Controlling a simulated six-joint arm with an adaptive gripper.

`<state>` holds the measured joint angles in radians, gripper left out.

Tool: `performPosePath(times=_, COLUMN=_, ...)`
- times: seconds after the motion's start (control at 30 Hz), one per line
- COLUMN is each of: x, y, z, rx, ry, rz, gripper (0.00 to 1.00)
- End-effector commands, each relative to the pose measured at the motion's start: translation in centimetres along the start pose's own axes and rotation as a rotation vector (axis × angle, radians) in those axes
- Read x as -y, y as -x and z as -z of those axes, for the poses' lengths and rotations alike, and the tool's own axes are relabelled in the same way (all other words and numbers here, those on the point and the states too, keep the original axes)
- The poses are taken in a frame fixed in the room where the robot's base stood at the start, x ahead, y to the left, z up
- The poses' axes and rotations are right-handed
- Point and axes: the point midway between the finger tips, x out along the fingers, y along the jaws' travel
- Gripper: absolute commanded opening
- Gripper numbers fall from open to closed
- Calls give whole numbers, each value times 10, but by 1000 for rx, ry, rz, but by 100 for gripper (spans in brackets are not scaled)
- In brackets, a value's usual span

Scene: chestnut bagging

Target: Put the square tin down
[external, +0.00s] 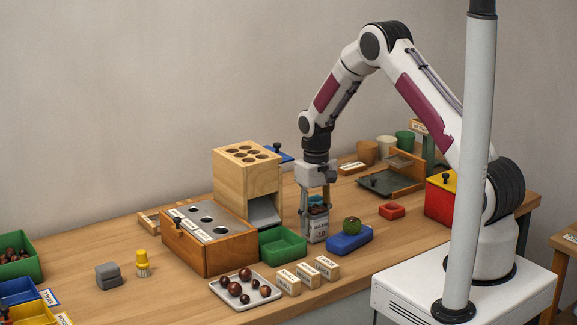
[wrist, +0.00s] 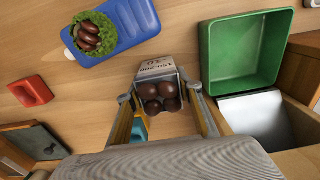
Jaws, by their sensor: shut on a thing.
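The square tin (external: 317,229) is a small grey metal box with printed lettering, between the green tray and the blue block. In the wrist view the tin (wrist: 158,68) holds several brown chestnuts (wrist: 158,92). My gripper (external: 317,204) points down with its fingers shut on the two sides of the tin. The tin's base is low, close to the wooden table (external: 195,284); I cannot tell whether it touches.
Left of the tin is an empty green tray (external: 283,244), by a wooden chute box (external: 246,181). Right is a blue block (external: 350,243) bearing a green husk with chestnuts (wrist: 93,34). In front stand several labelled wooden blocks (external: 307,276). A red block (external: 391,211) lies farther right.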

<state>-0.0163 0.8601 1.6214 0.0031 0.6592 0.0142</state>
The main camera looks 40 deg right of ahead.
Motion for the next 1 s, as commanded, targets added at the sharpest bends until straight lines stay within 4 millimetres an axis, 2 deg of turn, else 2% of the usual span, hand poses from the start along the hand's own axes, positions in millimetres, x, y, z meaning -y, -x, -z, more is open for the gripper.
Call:
performPosePath(times=0.43, x=0, y=-3, z=0, rx=0, ry=0, rz=0, gripper=12)
performPosePath(times=0.47, x=0, y=-3, z=0, rx=0, ry=0, rz=0, gripper=43)
performPosePath(times=0.5, x=0, y=-3, z=0, rx=0, ry=0, rz=0, gripper=52)
performPosePath(times=1.0, x=0, y=1, z=0, rx=-1, ry=0, rz=0, gripper=52)
